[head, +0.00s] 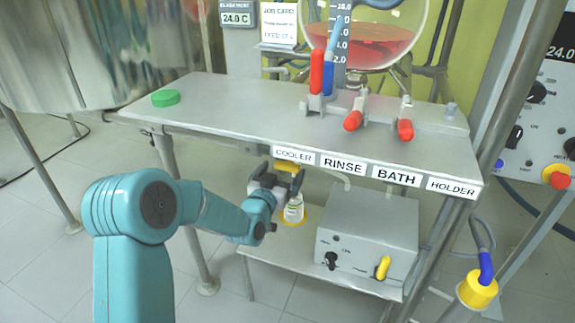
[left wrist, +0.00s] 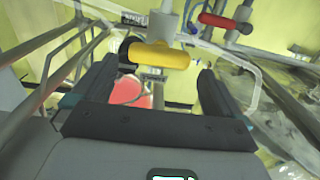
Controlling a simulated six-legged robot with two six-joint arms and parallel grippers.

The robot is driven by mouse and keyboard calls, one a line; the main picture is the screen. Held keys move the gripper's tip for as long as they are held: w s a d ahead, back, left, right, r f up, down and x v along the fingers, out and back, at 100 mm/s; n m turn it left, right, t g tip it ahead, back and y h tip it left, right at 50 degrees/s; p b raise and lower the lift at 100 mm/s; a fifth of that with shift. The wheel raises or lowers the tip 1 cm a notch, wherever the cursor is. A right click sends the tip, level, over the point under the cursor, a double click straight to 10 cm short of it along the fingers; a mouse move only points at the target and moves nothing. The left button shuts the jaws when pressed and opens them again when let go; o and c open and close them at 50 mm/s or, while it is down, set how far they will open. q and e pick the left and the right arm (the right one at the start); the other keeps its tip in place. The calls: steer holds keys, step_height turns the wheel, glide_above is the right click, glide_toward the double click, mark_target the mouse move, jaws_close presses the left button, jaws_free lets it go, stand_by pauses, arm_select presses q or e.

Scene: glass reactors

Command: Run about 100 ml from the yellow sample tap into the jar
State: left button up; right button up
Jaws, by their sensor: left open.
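The yellow sample tap handle (head: 286,166) shows under the bench's front edge, near the COOLER label. In the left wrist view the yellow handle (left wrist: 162,55) lies crosswise between the tips of my left gripper (left wrist: 157,76). The fingers are open, with a visible gap on each side of the handle. In the head view my left gripper (head: 277,182) partly hides the tap. The jar (head: 293,211), small and clear with a white label, stands upright on a yellow ring on the lower shelf, below the tap. Its top is partly hidden by the gripper. My right gripper is not in view.
A green cap (head: 165,98) lies on the bench (head: 230,105). Red-handled valves (head: 354,120) stand on the bench below a glass vessel (head: 372,35) of red liquid. A grey box (head: 366,243) with a yellow handle sits right of the jar. A metal tank (head: 110,50) stands left.

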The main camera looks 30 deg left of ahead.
mark_target(284, 168)
arm_select(q)
steer(key=shift+x, duration=2.2)
steer(key=shift+d, duration=0.1)
steer(key=c, duration=0.8)
steer(key=shift+c, duration=0.2)
steer(key=shift+n, duration=0.3)
steer(key=n, duration=0.4)
steer(key=shift+s+a+f+n, duration=0.1)
steer(key=shift+a+n, duration=0.05)
steer(key=shift+n, duration=0.95)
steer(key=shift+a+f+n, duration=0.1)
steer(key=shift+n, duration=1.3)
